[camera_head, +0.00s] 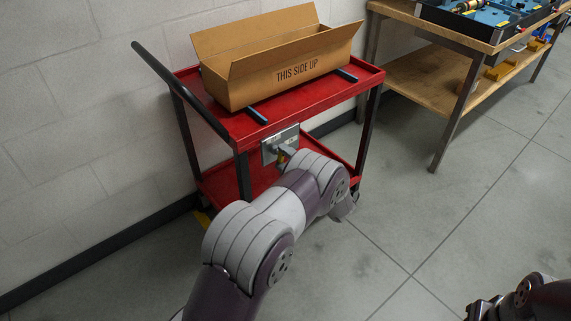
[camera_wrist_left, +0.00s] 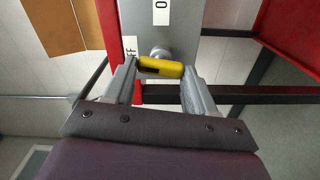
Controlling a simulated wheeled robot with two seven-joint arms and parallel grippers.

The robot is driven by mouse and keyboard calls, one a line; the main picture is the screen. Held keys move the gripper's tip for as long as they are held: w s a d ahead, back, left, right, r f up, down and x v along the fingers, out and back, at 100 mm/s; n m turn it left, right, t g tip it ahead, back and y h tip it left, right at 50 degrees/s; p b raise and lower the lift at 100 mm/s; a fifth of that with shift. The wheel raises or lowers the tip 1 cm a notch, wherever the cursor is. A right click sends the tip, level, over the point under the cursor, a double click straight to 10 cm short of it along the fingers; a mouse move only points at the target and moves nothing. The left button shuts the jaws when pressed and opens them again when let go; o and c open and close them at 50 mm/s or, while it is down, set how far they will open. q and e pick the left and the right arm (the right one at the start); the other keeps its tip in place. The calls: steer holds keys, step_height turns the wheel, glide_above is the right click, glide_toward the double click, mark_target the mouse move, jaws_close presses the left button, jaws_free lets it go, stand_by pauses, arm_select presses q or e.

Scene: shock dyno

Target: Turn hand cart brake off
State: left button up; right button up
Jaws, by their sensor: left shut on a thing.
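The red hand cart (camera_head: 312,104) stands against the wall. A grey brake plate (camera_head: 270,148) is mounted on its near end, with a round metal pivot. In the left wrist view, the yellow brake handle (camera_wrist_left: 161,68) lies nearly level between the fingers of my left gripper (camera_wrist_left: 160,85), which is shut on it. A partly covered label ending in "FF" (camera_wrist_left: 130,47) shows beside the left finger, and a label starting with "O" (camera_wrist_left: 161,6) is at the top. In the head view, my left arm mostly hides the handle. Part of my right gripper (camera_head: 480,308) shows at the lower right, its jaws unclear.
An open cardboard box (camera_head: 290,80) sits on the cart's top shelf between blue strips. A wooden workbench (camera_head: 425,85) with a blue-topped unit stands at the right. The floor between the cart and the bench is clear.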

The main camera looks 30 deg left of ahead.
arm_select(q)
steer(key=shift+f+n+b, duration=0.15)
steer(key=shift+n+b, duration=0.3)
steer(key=shift+n, duration=0.45)
steer(key=o, duration=1)
steer(key=shift+o, duration=0.2)
steer(key=p+v, duration=0.1)
steer(key=v, duration=1.1)
steer(key=shift+d, duration=0.35)
steer(key=shift+s, duration=0.1)
